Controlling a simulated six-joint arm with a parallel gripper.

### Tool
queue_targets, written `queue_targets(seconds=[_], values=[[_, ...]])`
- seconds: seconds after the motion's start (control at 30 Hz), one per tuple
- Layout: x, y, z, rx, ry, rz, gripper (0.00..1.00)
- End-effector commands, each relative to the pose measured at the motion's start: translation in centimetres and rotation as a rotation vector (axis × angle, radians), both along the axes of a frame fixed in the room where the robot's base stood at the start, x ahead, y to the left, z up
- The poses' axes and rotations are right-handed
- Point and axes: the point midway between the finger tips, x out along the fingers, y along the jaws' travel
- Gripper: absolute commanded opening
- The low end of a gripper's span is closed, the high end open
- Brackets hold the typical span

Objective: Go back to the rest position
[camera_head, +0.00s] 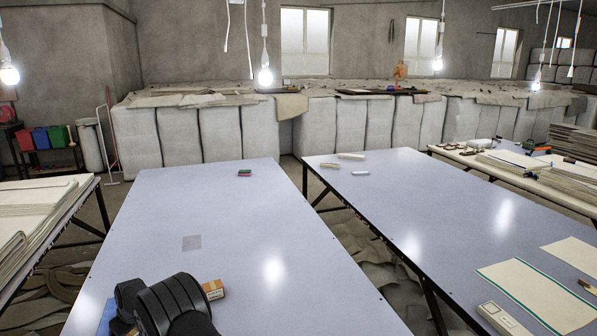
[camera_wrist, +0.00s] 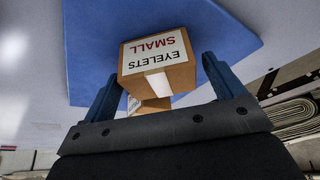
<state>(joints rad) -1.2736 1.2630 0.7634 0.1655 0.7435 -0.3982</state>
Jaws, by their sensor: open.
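My gripper (camera_wrist: 163,82) is open in the wrist view, its two blue fingers spread apart. A cardboard box labelled "EYELETS SMALL" (camera_wrist: 178,75) shows upside down between and beyond the fingers; I cannot tell whether they touch it. The box also shows in the head view (camera_head: 213,289), right beside my black arm. A flat blue piece, likely cloth (camera_wrist: 85,45), lies behind the box in the wrist view; its edge shows at the lower left in the head view (camera_head: 106,317). My arm hides the rest of it and the fingers in the head view.
A second table (camera_head: 400,190) stands to the right across a gap. Stacked sheets (camera_head: 35,215) lie on the left table. Bulbs hang overhead.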

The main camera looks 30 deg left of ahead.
Motion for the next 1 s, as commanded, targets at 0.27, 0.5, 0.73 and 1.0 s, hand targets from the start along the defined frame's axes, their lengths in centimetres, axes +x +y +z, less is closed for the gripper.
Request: queue_targets(seconds=[0.27,0.5,0.73,1.0], values=[[0.0,0.4,3.5,0.003,-0.001,0.001,0.87],[2.9,-2.7,6.0,0.002,-0.001,-0.003,0.87],[5.6,-5.7,8.3,0.001,0.000,-0.003,0.87],[9.0,-9.0,10.3,-0.001,0.001,-0.018,0.87]])
